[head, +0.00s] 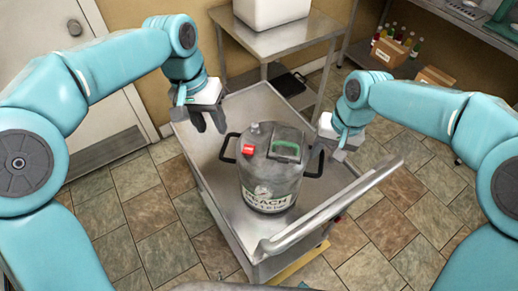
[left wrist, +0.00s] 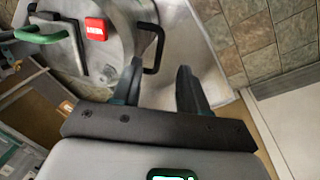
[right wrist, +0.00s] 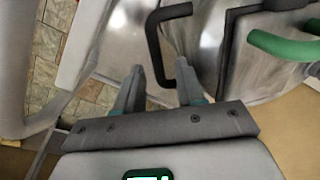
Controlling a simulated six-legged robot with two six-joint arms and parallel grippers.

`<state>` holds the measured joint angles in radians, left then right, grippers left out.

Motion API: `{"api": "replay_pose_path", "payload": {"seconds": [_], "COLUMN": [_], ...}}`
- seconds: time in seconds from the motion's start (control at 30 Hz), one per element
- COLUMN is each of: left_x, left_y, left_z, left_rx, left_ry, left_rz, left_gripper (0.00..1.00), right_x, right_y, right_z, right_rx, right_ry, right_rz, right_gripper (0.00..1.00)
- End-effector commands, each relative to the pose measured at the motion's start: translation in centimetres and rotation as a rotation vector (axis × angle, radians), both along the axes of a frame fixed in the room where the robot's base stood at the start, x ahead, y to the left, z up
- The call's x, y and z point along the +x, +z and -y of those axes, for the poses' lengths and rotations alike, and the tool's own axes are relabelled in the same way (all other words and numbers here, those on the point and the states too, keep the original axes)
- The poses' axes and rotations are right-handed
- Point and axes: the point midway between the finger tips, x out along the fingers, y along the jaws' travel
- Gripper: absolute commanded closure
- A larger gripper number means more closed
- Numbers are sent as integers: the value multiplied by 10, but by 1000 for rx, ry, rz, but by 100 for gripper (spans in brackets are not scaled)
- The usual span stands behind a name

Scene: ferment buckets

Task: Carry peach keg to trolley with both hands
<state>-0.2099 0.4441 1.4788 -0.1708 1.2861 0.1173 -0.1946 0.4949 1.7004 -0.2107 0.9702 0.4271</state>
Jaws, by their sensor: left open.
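The grey peach keg (head: 268,180) stands upright on the metal trolley (head: 225,178). It has a green top handle, a red patch, a PEACH label and black side handles. My left gripper (head: 208,122) is open and empty, above and left of the keg. In the left wrist view the left black handle (left wrist: 160,48) lies just beyond my left gripper's fingers (left wrist: 160,80). My right gripper (head: 338,150) is open, beside the keg's right side. In the right wrist view the right black handle (right wrist: 152,40) reaches down toward the gap between the fingers (right wrist: 160,75); contact is unclear.
The trolley's push bar (head: 330,208) runs along its right front side. A steel table (head: 285,38) with a white container (head: 270,12) stands behind. Cardboard boxes (head: 390,52) and bottles sit on a shelf at the back right. Tiled floor (head: 145,225) is clear at the left.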

Motion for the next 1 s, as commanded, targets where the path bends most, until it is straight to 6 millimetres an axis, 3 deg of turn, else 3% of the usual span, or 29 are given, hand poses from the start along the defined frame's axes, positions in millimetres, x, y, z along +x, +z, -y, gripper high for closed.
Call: {"api": "replay_pose_path", "payload": {"seconds": [0.23, 0.7, 1.0], "left_x": [0, 0, 0], "left_y": [16, 15, 15], "left_z": [-3, -3, -3], "left_rx": [0, 0, 0], "left_ry": [0, 0, 0], "left_rz": [-1, -1, -1], "left_gripper": [57, 57, 57], "right_x": [0, -1, -2], "right_y": [8, 102, 118], "right_z": [1, 18, 21], "right_rx": [0, 2, 0], "right_ry": [0, 0, 0], "right_rz": [2, 3, -1], "right_gripper": [62, 62, 62]}}
